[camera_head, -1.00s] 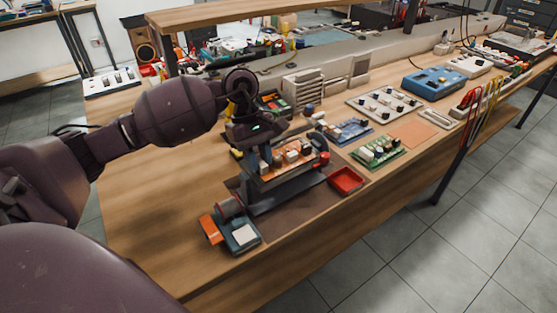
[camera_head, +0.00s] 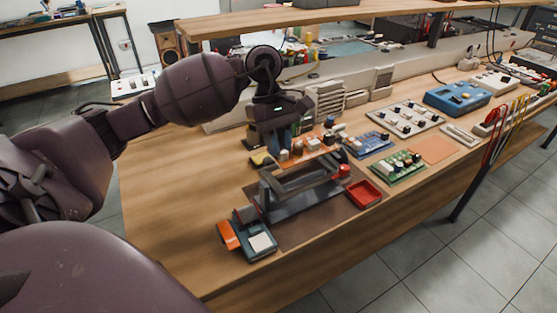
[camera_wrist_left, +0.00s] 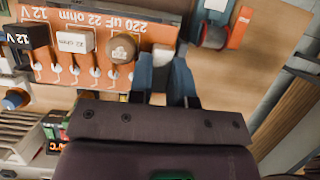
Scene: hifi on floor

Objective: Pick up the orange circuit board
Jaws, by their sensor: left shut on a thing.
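The orange circuit board (camera_head: 318,146) carries a row of parts, among them white blocks and a brown knob. My left gripper (camera_head: 284,142) is shut on the board's near-left end. In the left wrist view the blue fingers (camera_wrist_left: 163,62) meet the edge of the board (camera_wrist_left: 105,60) beside the "220 uF 22 ohm" print. The exact contact is partly hidden by the fingers. My right gripper is not in view.
A red tray (camera_head: 364,194) lies right of the holder. Blue (camera_head: 368,144) and green (camera_head: 398,166) boards lie further right. A small device with a white pad (camera_head: 261,243) stands at the front. Bare wood lies to the left (camera_head: 180,190).

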